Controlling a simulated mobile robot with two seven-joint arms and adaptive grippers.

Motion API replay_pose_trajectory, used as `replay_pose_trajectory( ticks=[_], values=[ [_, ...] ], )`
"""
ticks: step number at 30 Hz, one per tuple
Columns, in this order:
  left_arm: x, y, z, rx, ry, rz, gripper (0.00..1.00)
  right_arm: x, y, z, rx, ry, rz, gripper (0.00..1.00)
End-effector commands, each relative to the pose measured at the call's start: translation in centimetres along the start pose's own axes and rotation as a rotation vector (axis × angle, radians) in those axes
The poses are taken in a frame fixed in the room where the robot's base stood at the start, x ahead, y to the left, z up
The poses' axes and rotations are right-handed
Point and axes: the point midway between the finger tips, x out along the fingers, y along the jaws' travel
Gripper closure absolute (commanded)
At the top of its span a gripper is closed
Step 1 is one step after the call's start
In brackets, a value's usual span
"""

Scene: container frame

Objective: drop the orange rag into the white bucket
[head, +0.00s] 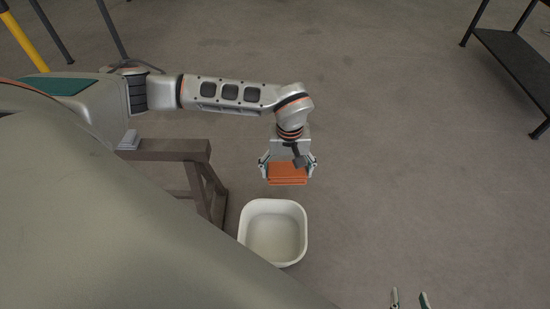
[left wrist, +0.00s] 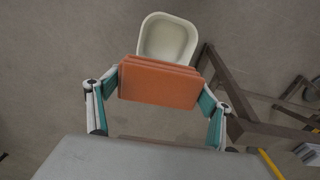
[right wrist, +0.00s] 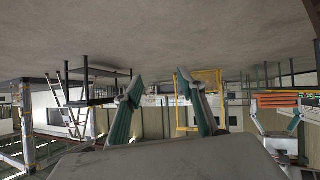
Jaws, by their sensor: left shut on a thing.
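The orange rag (head: 288,174) is a folded block held between the fingers of my left gripper (head: 288,168). In the left wrist view the rag (left wrist: 160,85) spans between both teal-padded fingers, and my left gripper (left wrist: 158,100) is shut on it. The white bucket (head: 245,235) stands on the floor, open at the top and empty inside. In the head view it is just below the rag in the picture. In the left wrist view the bucket (left wrist: 167,18) is beyond the rag, partly hidden by it. My right gripper (right wrist: 160,82) is open with nothing between its fingers; its tips (head: 409,298) show at the head view's bottom edge.
A brown wooden stand (head: 180,150) is left of the bucket, close to it. A dark shelf (head: 518,62) stands at the upper right. A yellow post (head: 24,40) is at the upper left. The floor right of the bucket is clear.

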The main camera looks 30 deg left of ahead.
Motion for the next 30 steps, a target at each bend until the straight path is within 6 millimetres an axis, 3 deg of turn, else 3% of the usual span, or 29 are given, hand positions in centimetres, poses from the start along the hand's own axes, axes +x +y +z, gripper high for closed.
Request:
replay_pose_trajectory(
  ticks=[1,10,15,21,25,30],
  values=[
    [3.7,0.4,-0.6,-0.126,-0.017,-0.014,0.42,0.6,-0.6,1.6,0.003,-0.011,-0.008,0.60],
    [16.8,1.3,-5.0,-0.901,-0.015,-0.027,0.42,1.9,-1.6,2.3,0.006,0.013,-0.023,0.60],
    [25.0,0.0,-5.9,-1.312,-0.010,-0.033,0.42,2.4,-2.1,3.2,0.011,0.010,-0.033,0.60],
    [34.0,-2.9,-5.5,-1.743,-0.003,-0.034,0.42,2.9,-2.6,4.2,0.020,0.003,-0.044,0.60],
    [37.7,-4.4,-5.1,-1.938,0.000,-0.024,0.42,3.1,-2.8,4.4,0.024,0.001,-0.048,0.60],
    [39.7,-5.4,-5.0,-2.068,0.001,-0.009,0.42,3.1,-2.9,4.3,0.026,0.005,-0.050,0.60]
  ],
)
